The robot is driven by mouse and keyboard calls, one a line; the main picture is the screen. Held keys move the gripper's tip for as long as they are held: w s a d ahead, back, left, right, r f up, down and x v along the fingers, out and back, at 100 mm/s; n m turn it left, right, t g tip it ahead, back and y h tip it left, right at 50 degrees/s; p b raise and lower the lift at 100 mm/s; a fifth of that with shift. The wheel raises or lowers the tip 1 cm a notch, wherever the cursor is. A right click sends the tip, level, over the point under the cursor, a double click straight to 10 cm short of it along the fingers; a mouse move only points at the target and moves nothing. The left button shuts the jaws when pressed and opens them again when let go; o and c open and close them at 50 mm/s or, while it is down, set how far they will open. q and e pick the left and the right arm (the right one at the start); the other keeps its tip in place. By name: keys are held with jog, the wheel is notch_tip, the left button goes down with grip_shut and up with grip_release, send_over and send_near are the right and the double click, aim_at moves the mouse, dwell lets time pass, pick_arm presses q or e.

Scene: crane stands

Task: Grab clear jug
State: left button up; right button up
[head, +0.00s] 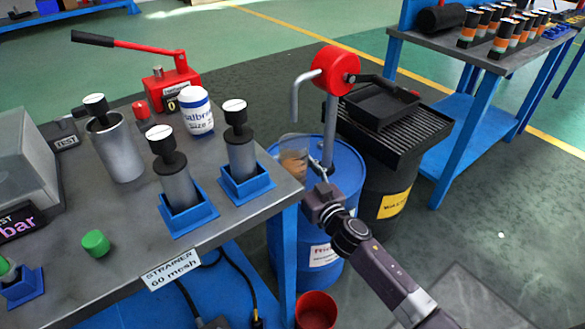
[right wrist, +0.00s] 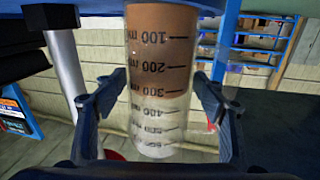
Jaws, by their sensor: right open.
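The clear jug (head: 293,160) stands on or just above the blue drum's top, beside the table corner, with something brown inside. In the right wrist view the jug (right wrist: 158,85) shows black volume marks, with brown filling the part at the top of the picture. My right gripper (head: 313,172) reaches in from the lower right, at the jug. In the right wrist view its two open fingers (right wrist: 160,95) are on either side of the jug, with a gap visible at least on the left. My left gripper is not in view.
The blue drum (head: 345,175) carries a red-headed hand pump (head: 334,72) close behind my right gripper. A black drum with a grated tray (head: 400,130) stands to the right. The grey table (head: 130,215) with strainers in blue holders is at left. A red bucket (head: 316,308) sits below.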

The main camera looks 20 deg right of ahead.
jog(key=shift+w, duration=0.35)
jog(key=c, duration=1.3)
jog(key=shift+r, duration=0.1)
jog(key=shift+c, duration=0.2)
jog(key=shift+r, duration=0.1)
